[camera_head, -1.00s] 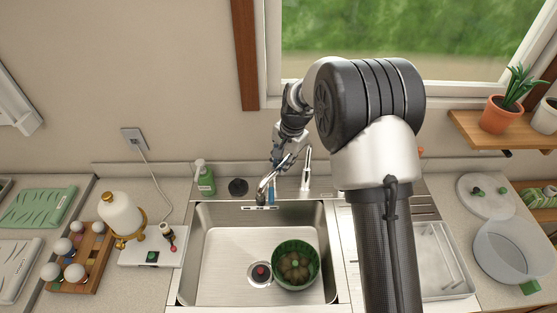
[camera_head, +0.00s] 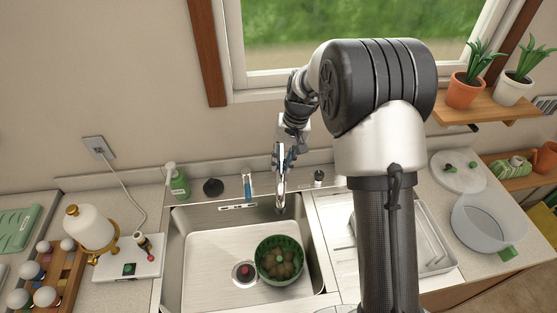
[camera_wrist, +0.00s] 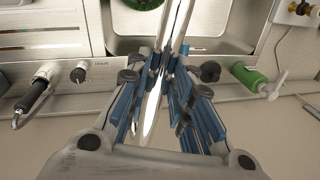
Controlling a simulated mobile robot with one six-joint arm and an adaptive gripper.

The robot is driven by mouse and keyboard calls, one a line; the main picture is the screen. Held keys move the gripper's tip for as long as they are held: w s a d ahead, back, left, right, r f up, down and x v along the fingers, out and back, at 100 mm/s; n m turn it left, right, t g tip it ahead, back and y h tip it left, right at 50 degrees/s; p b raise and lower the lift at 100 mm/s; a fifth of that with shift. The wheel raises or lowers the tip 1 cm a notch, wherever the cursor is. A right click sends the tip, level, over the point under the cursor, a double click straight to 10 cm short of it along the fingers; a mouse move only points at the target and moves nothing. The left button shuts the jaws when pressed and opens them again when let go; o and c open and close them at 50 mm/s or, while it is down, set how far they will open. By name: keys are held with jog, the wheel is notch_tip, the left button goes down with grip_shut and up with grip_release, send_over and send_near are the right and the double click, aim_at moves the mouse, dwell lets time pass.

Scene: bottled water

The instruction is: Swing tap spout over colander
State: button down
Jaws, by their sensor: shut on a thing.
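The silver tap spout (camera_head: 281,190) stands at the back of the sink and points forward over the basin. Its tip shows just behind the green colander (camera_head: 262,268), near its back rim in the picture. The colander sits on the sink floor and holds several brownish-green round items. My gripper (camera_head: 283,158) is at the tap, partly hidden by my own wrist. In the wrist view my blue-padded fingers (camera_wrist: 163,88) are closed around the shiny spout (camera_wrist: 181,25), and a bit of the colander (camera_wrist: 143,4) shows at the top edge.
The steel sink (camera_head: 210,255) has a drain with a red item left of the colander. A green soap bottle (camera_head: 179,181) and a dark round cap (camera_head: 213,187) stand behind it. A drainboard (camera_head: 436,245) and a clear bowl (camera_head: 487,222) lie to the right.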

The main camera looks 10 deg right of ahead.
dwell(0.3)
jog(key=c, duration=1.4)
grip_release()
jog(key=r, duration=0.4)
jog(key=d+r, duration=0.1)
jog(key=r, duration=0.3)
jog(key=d+r, duration=0.1)
jog(key=r, duration=0.2)
jog(key=shift+s+d+r, duration=0.2)
jog(key=shift+r, duration=0.2)
